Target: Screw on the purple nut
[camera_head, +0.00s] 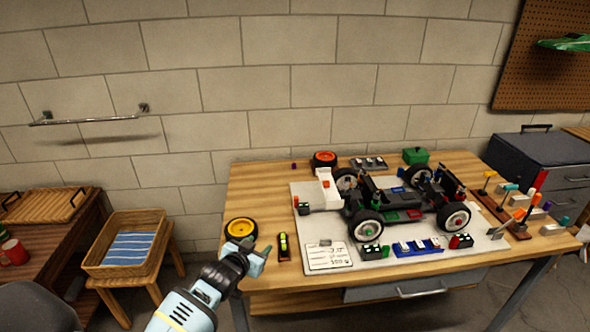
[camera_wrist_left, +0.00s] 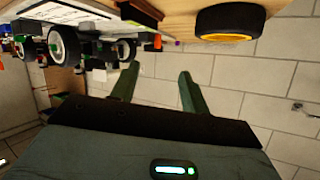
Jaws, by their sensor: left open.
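A small purple piece (camera_head: 293,166), likely the purple nut, sits near the back left edge of the table, left of an orange-rimmed wheel (camera_head: 325,158). A tiny purple spot also shows in the left wrist view (camera_wrist_left: 178,43), but I cannot tell if it is the same piece. The RC car (camera_head: 400,203) stands on a white mat (camera_head: 480,243); its wheels show in the left wrist view (camera_wrist_left: 62,45). My left gripper (camera_head: 252,251) is at the table's front left, apart from the car. Its fingers (camera_wrist_left: 158,78) are spread and empty. My right gripper is not in view.
A yellow-rimmed wheel (camera_head: 241,230) lies close to my left gripper. A small level-like block (camera_head: 283,247) and a paper card (camera_head: 329,257) lie to its right. A tool rack (camera_head: 490,210) stands at the right. The table's back left is mostly clear.

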